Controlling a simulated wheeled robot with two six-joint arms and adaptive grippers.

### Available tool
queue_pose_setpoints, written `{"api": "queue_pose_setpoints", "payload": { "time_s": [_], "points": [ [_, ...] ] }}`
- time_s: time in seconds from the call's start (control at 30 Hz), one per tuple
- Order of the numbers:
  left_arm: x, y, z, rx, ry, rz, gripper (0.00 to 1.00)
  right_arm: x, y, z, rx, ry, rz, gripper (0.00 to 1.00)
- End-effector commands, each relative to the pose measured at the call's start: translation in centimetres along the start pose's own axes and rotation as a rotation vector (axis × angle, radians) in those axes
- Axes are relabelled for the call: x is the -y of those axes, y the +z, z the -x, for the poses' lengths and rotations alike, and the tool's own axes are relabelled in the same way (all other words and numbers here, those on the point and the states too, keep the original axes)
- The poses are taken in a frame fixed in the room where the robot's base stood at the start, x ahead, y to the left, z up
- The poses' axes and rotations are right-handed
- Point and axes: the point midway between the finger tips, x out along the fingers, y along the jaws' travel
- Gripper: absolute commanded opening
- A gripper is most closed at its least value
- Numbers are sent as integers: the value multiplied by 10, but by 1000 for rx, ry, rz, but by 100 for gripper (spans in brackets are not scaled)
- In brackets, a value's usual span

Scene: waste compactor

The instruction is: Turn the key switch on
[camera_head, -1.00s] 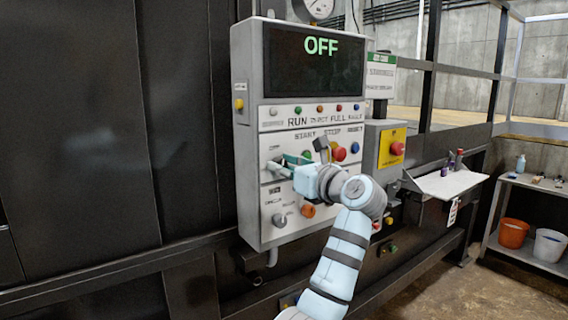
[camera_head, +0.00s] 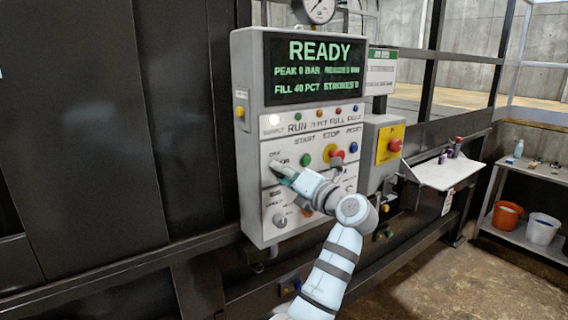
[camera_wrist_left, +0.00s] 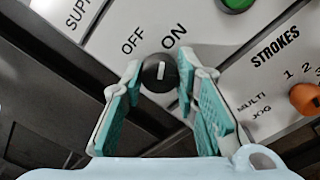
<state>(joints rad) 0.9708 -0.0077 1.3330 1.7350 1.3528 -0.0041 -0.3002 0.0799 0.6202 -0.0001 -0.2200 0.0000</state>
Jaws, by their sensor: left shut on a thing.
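The key switch (camera_wrist_left: 160,72) is a small black round knob with a white line, between the OFF and ON labels in the left wrist view. My left gripper (camera_wrist_left: 158,85) is shut on it, with one teal-padded finger on each side. In the head view my left gripper (camera_head: 281,172) is at the left of the control panel (camera_head: 253,232), below the START row, and hides the switch. The screen (camera_head: 315,72) above shows READY with pressure and fill readings in green. The supply lamp (camera_head: 274,120) is lit white. My right gripper is in neither view.
A green button (camera_head: 306,159), a red stop button and a blue button (camera_head: 352,147) sit close to my gripper. The orange strokes knob (camera_wrist_left: 307,98) is to its right. A red emergency button (camera_head: 395,146) is on the side box.

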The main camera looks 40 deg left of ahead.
Motion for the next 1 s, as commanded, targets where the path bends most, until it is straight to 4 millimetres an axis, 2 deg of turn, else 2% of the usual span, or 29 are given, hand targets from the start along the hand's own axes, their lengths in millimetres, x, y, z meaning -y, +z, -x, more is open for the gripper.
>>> {"api": "queue_pose_setpoints", "payload": {
  "time_s": [0.2,0.67,0.7,0.8,0.83,1.0],
  "points": [
    [-2,2,0,3,0,-62,0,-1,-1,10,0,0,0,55],
    [0,0,0,4,1,-79,0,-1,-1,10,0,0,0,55],
    [0,0,0,4,1,-79,29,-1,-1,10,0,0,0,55],
    [0,0,0,4,1,-78,45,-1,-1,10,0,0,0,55],
    [0,0,0,4,1,-78,48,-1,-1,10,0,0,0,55],
    [0,0,0,3,0,-78,48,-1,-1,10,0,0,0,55]
  ]
}}
